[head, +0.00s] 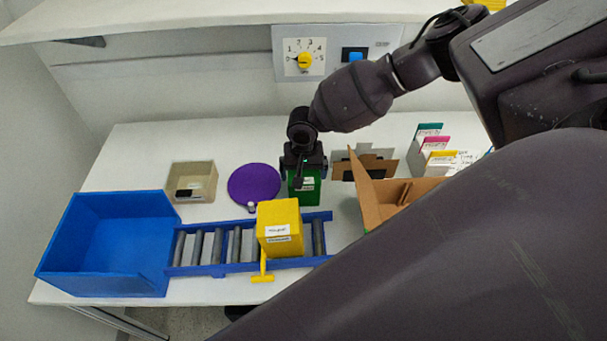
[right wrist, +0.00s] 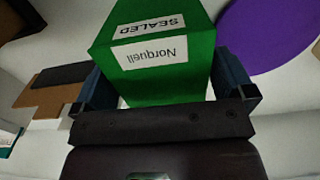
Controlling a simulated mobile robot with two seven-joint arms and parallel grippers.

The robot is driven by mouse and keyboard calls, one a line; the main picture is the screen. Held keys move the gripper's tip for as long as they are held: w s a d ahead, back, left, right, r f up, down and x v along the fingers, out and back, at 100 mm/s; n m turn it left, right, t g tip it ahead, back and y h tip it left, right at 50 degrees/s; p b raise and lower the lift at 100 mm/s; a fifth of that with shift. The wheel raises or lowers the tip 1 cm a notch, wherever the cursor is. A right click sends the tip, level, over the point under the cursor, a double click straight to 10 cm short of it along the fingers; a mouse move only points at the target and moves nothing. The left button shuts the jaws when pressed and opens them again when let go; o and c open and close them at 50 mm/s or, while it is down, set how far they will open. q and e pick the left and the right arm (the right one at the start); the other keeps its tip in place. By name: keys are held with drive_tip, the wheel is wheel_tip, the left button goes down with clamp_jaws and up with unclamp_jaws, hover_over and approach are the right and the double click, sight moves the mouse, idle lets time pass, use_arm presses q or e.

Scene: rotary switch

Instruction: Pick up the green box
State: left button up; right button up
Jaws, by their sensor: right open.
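The green box (head: 305,190) stands on the white table behind the conveyor, partly hidden under my right gripper (head: 303,168). In the right wrist view the green box (right wrist: 165,50) shows white labels reading "SEALED" and "Norquell". My right gripper (right wrist: 165,80) is open, with one dark blue finger on each side of the box. I cannot tell whether the fingers touch it. My left gripper is not in view.
A yellow box (head: 279,228) sits on the blue roller conveyor (head: 212,268), beside a blue bin (head: 118,268). A purple disc (head: 253,183) and beige tray (head: 207,171) lie left; an open cardboard box (head: 378,203) stands right. A dial panel (head: 304,60) is behind.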

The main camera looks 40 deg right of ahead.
drive_tip(key=shift+f, duration=1.15)
drive_tip(key=c, duration=0.8)
drive_tip(key=shift+o, duration=0.2)
drive_tip(key=shift+r, duration=0.15)
